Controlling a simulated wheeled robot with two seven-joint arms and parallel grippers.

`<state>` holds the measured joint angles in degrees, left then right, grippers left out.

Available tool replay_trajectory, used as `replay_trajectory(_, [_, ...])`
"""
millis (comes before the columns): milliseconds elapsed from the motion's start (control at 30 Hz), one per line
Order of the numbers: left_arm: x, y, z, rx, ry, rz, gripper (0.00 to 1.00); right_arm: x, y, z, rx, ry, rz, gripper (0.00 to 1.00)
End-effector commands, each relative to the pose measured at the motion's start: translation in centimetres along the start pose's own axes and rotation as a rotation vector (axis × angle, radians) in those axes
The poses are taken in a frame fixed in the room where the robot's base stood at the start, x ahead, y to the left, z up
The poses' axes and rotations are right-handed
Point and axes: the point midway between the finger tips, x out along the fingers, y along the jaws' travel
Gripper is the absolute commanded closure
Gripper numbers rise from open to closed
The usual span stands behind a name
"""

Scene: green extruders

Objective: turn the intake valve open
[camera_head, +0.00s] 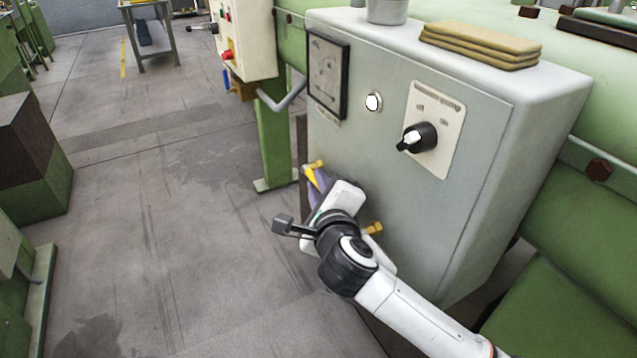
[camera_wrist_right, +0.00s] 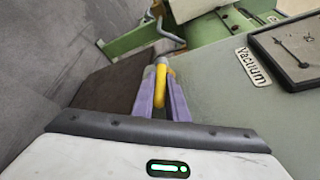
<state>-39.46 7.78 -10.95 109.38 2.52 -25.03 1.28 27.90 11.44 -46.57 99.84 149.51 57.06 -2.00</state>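A yellow valve handle (camera_head: 312,174) sticks out at the lower left side of the grey cabinet. In the right wrist view the yellow handle (camera_wrist_right: 161,82) lies between the two purple fingers of my right gripper (camera_wrist_right: 160,92). The fingers close in on both its sides and seem to touch it. In the head view my right gripper (camera_head: 319,184) reaches the handle from below, and my wrist hides most of the valve. A second yellow piece (camera_head: 375,228) shows right of my wrist, low on the cabinet front. My left gripper is not in view.
The grey cabinet (camera_head: 480,175) carries a gauge (camera_head: 328,75), a white round light (camera_head: 373,102) and a black knob (camera_head: 420,137). A "Vacuum" label (camera_wrist_right: 254,66) sits near the gauge. A green post (camera_head: 273,150) stands behind.

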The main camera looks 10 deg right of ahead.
Motion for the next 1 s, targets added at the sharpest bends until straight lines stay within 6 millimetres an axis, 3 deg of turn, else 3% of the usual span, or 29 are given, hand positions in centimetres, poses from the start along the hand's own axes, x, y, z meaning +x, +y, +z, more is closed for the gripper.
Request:
replay_trajectory(367, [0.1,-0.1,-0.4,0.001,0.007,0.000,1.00,0.0,-0.4,0.1,-0.007,0.024,0.023,1.00])
replay_trajectory(1000, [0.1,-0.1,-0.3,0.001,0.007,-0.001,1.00,0.1,-2.3,1.5,-0.147,0.263,0.357,1.00])
